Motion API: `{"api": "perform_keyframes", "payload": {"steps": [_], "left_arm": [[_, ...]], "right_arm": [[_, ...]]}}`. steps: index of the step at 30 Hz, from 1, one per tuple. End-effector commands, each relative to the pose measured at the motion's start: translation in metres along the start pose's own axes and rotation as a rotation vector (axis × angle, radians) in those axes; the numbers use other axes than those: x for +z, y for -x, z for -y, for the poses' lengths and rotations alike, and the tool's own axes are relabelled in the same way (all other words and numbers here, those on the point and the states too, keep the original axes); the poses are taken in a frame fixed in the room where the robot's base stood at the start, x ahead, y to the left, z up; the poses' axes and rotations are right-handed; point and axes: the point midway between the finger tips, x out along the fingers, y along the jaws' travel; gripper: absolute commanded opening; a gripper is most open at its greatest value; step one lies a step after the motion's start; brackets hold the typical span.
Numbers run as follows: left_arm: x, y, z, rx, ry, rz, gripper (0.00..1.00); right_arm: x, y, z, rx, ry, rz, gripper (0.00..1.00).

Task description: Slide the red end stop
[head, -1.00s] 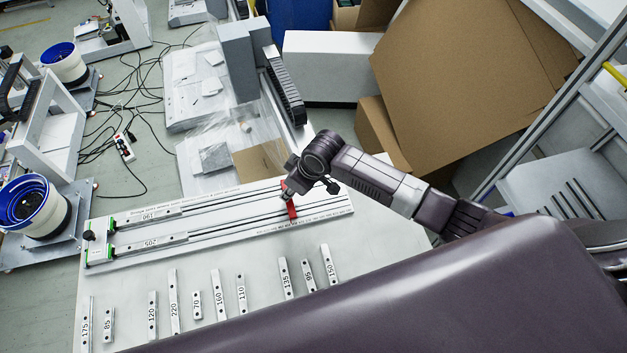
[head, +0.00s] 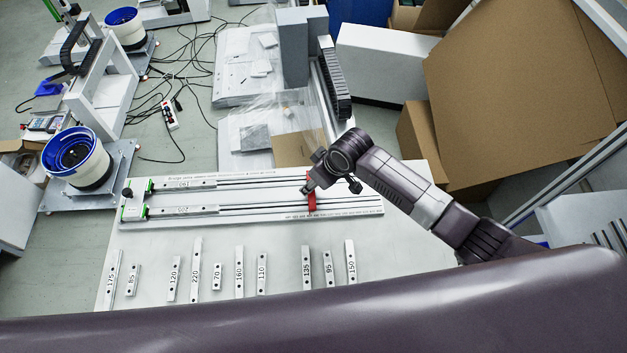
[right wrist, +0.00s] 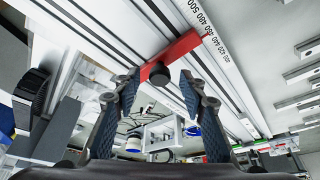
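The red end stop (head: 311,203) sits across the dark rails of the white gauge plate (head: 350,211), towards its right part. In the right wrist view the red end stop (right wrist: 178,54) is a red bar with a black knob (right wrist: 160,75) at its near end. My right gripper (head: 307,186) is over the upper part of the end stop. In the right wrist view its two fingers (right wrist: 160,82) are apart, one on each side of the knob, with visible gaps. My left gripper is not in view.
Two numbered bars (head: 182,211) lie in the left part of the plate, by green-edged end blocks. Several loose numbered bars (head: 239,270) lie in a row on the table (head: 210,235) in front. Cardboard boxes (head: 520,90) stand at the back right.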

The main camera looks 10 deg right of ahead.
Motion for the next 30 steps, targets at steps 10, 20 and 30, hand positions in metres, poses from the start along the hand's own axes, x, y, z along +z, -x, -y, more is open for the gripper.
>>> {"api": "perform_keyframes", "payload": {"steps": [10, 20, 30], "left_arm": [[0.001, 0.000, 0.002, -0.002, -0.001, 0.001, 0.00], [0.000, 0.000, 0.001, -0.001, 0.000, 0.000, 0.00], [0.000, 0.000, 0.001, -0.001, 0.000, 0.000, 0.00]], "right_arm": [[0.000, 0.023, -0.001, 0.001, 0.002, -0.001, 0.39], [0.000, 0.088, -0.001, 0.002, 0.002, -0.002, 0.39], [0.000, 0.120, 0.000, 0.000, 0.000, 0.000, 0.39]]}}
